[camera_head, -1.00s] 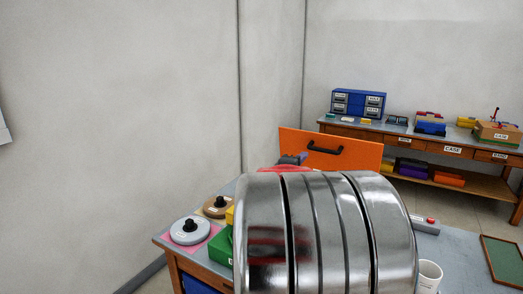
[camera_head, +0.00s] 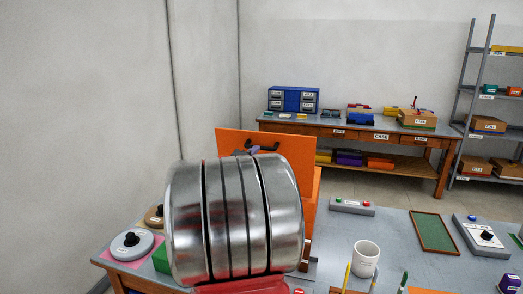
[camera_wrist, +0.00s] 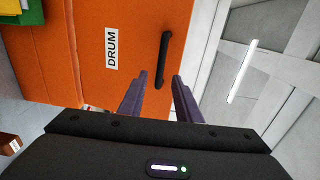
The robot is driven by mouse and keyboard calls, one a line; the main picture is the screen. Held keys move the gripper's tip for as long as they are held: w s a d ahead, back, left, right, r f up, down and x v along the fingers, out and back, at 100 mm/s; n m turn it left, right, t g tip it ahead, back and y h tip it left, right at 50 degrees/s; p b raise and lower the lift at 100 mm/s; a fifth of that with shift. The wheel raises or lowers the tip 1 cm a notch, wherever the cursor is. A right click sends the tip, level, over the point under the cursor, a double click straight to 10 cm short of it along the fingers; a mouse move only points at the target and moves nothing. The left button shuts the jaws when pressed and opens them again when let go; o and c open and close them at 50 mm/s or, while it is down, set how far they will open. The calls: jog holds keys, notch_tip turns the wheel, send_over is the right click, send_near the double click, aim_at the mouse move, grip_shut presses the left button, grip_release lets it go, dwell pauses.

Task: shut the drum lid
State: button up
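The drum lid is an orange panel (camera_head: 226,140) standing raised behind my arm in the head view, with a black handle (camera_head: 268,148) on its face. In the wrist view an orange panel (camera_wrist: 90,30) with a "DRUM" label fills the upper left, and its black handle (camera_wrist: 165,58) shows ahead of the fingers. My gripper (camera_wrist: 160,76) is open, its two purple fingers apart. The near end of the handle appears in the gap between the fingertips; I cannot tell whether it is between them in depth. My metallic arm hides the lid's lower part in the head view.
A white mug (camera_head: 366,260), a green tray (camera_head: 433,232) and a grey box with coloured buttons (camera_head: 352,206) are on the table to the right. A round grey piece with a black knob (camera_head: 131,244) is at left. A workbench and shelving stand behind.

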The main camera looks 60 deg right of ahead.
aim_at(262, 149)
jog(key=d, duration=0.3)
jog(key=w+d, duration=0.1)
jog(key=d, duration=0.5)
jog(key=shift+w+f, duration=0.1)
jog(key=shift+w, duration=0.1)
jog(key=shift+c, duration=0.2)
jog(key=c, duration=0.7)
grip_shut()
jog(key=shift+f, duration=0.1)
jog(key=shift+a, duration=0.1)
